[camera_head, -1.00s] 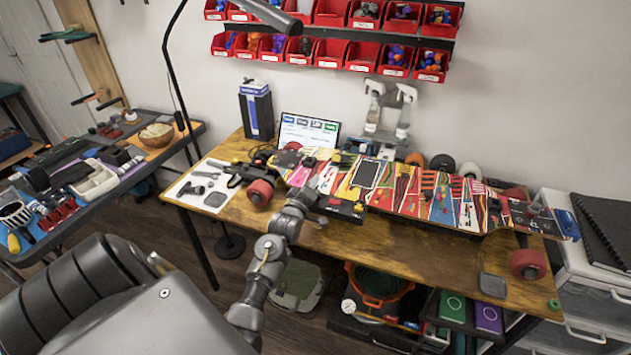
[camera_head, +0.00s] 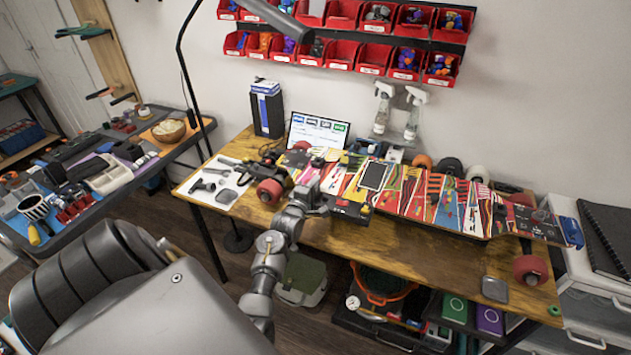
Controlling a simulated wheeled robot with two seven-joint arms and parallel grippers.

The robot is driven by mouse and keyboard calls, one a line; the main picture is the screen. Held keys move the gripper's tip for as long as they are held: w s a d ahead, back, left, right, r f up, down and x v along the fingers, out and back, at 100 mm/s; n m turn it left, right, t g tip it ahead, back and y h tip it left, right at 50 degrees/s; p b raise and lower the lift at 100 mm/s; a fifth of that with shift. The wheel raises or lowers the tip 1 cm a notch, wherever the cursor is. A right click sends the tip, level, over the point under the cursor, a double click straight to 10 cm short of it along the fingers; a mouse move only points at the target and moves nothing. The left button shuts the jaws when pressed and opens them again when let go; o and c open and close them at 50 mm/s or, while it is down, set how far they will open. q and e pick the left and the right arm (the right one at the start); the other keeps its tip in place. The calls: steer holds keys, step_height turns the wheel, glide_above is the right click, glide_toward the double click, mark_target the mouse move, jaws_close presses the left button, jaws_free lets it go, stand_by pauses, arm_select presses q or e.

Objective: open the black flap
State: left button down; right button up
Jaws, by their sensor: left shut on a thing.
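A long, colourfully patterned skateboard (camera_head: 440,198) lies across the wooden workbench. A black flap-like piece (camera_head: 352,211) with red and yellow marks sits at the board's front edge, left of its middle. My left gripper (camera_head: 320,193) is at the left end of this black piece and shut on it. The fingertips are small and partly hidden by the wrist, so the exact grip and how far the flap is open cannot be told. A dark rectangle with a pale frame (camera_head: 373,176) lies on the board just behind. My right gripper is not in view.
Red wheels (camera_head: 270,191) stick out at the board's ends. A lamp pole (camera_head: 181,70) rises left of the bench (camera_head: 410,250). Behind stand a blue-black box (camera_head: 267,108), a screen (camera_head: 318,131) and spray bottles (camera_head: 413,112). The bench front is mostly clear.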

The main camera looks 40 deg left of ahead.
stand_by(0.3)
arm_select(q)
steer(key=c, duration=1.7)
jaws_free()
steer(key=shift+b+v, duration=0.9)
steer(key=shift+v, duration=4.5)
